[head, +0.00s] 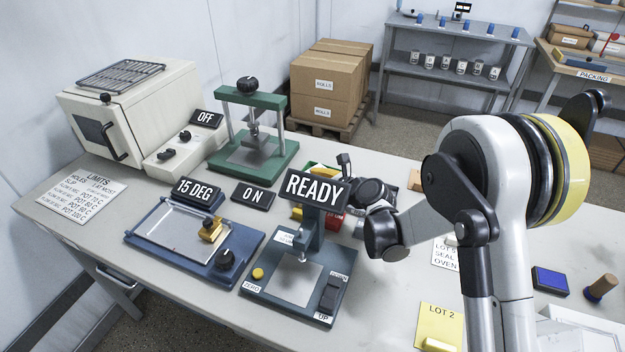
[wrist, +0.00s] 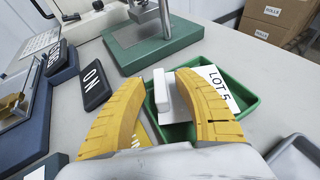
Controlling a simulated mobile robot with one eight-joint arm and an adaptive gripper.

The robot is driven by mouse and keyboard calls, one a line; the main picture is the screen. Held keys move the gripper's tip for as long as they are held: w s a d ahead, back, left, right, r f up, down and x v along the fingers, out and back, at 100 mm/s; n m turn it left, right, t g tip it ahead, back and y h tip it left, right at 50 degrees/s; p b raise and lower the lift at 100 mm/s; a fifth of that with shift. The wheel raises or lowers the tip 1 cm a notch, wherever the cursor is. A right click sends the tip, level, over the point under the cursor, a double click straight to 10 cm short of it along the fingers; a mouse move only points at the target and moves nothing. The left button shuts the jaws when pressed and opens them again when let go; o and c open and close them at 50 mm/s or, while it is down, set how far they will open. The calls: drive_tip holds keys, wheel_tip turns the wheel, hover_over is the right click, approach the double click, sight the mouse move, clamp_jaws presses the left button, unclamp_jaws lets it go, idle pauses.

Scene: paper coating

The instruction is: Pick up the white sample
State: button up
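The white sample (wrist: 162,90) is a small pale block in the wrist view, at the near left side of a green tray (wrist: 250,108). In the head view the fingers and the tray are mostly hidden behind the READY sign (head: 314,188) and my wrist.
The green press (head: 258,153) stands close behind the tray. An oven (head: 130,110) is at the left. A yellow LOT 2 card (head: 440,322) lies front right.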

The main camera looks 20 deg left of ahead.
clamp_jaws()
